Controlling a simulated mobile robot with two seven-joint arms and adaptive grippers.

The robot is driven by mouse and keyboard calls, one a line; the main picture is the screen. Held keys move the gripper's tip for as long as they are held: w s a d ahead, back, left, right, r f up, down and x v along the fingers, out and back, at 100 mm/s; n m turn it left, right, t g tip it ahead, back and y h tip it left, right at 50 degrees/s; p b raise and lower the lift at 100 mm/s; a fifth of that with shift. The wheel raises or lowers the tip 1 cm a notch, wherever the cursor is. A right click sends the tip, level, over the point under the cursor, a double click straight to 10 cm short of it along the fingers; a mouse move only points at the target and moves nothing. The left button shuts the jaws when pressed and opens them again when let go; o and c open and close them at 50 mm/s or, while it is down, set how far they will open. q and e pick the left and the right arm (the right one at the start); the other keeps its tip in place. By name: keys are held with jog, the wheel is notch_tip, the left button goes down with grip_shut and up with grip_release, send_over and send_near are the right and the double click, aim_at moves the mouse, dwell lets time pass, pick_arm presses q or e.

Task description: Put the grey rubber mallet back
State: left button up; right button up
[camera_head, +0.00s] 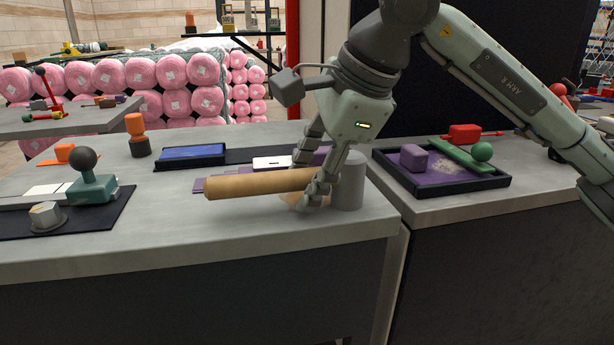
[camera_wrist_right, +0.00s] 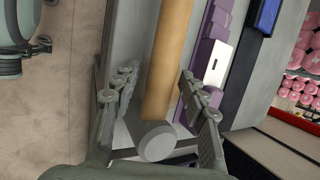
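The grey rubber mallet (camera_head: 348,181) is on the grey worktable. Its grey head stands at the right, near the front edge, and its tan handle (camera_head: 255,184) points left. In the right wrist view the handle (camera_wrist_right: 167,60) runs up between the fingers, with the grey head (camera_wrist_right: 157,141) at the near end. My right gripper (camera_head: 314,168) is low over the handle close to the head. Its fingers (camera_wrist_right: 158,85) are apart on either side of the handle, with a gap showing on one side. They partly hide the handle's head end. My left gripper is not in view.
Behind the mallet lie a purple piece (camera_head: 200,186), a white block (camera_head: 271,162) and a blue tray (camera_head: 192,153). A teal stamp-like tool (camera_head: 92,188) and a metal nut (camera_head: 46,215) are on the left. A dark tray (camera_head: 457,189) with coloured parts is at right.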

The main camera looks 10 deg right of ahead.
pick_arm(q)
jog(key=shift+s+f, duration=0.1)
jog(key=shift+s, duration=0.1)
pick_arm(e)
jog(key=shift+r, duration=0.2)
jog(key=shift+s+d+r, duration=0.15)
jog(key=shift+r, duration=0.35)
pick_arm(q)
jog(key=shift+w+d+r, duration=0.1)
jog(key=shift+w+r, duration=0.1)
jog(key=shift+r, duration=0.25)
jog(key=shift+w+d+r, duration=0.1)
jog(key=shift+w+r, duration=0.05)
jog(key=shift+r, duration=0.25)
pick_arm(e)
jog(key=v, duration=1)
jog(key=shift+s+r, duration=0.2)
jog(key=shift+r, duration=0.1)
jog(key=shift+d, duration=0.1)
